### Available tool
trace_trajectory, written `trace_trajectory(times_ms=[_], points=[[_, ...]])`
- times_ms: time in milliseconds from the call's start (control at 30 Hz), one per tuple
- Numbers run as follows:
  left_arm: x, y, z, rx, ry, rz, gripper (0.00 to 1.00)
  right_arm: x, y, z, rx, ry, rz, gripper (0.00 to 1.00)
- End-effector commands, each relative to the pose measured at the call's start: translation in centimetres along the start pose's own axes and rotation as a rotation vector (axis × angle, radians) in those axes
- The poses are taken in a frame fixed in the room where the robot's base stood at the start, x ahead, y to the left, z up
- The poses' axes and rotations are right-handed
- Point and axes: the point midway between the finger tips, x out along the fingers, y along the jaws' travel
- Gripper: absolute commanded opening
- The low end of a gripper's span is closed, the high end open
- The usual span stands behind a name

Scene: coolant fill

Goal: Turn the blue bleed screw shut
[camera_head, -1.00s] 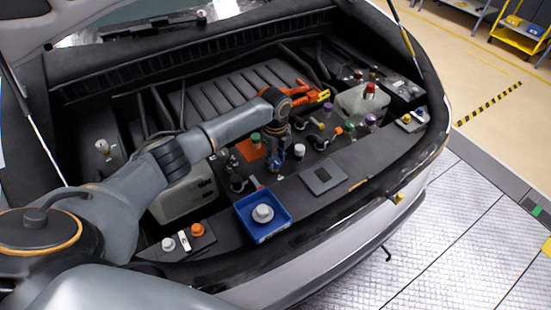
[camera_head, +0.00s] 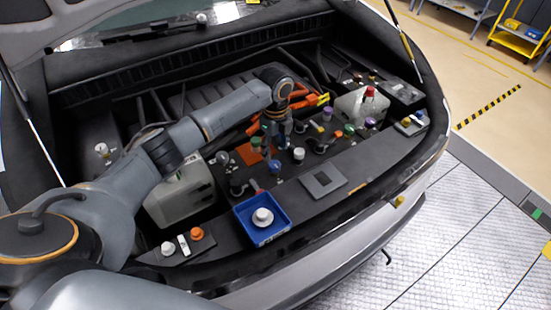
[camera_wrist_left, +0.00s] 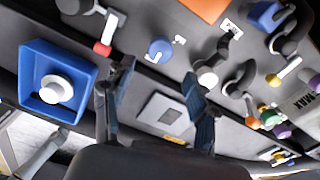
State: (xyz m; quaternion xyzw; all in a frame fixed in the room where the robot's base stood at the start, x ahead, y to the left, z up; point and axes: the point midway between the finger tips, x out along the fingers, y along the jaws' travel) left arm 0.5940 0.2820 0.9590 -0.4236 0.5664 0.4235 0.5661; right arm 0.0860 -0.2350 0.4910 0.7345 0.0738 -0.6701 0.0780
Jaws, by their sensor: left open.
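The blue bleed screw (camera_head: 276,167) is a small round blue knob in the engine bay, behind the blue tray. It also shows in the left wrist view as a round blue cap (camera_wrist_left: 160,47), with a small label beside it. My left gripper (camera_head: 277,146) is just behind and above the screw in the head view. In the left wrist view its two fingers are spread wide, with nothing between them, and the screw lies beyond the fingertips, apart from them. I cannot tell how far the screw is turned. My right gripper is not in view.
A blue tray (camera_head: 240,217) with a white cap (camera_head: 263,215) sits near the front edge. A white cap (camera_head: 299,154) stands right of the screw. An orange cap (camera_head: 197,233) is at the front left. A tank with a red cap (camera_head: 370,92) is at the back right.

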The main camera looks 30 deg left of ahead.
Motion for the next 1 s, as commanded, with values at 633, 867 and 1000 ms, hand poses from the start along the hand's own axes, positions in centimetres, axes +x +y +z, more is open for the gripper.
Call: trace_trajectory(times_ms=[633, 867, 1000], points=[[-5.1, 0.0, 0.0, 0.0, 0.001, 0.001, 0.57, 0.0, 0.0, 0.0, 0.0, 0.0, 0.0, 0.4], [-5.1, 0.0, 0.0, 0.0, 0.001, 0.002, 0.57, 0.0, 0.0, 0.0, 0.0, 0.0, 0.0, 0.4], [-6.4, 0.0, 0.0, 0.0, 0.0, 0.001, 0.57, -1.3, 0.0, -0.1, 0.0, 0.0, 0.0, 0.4]])
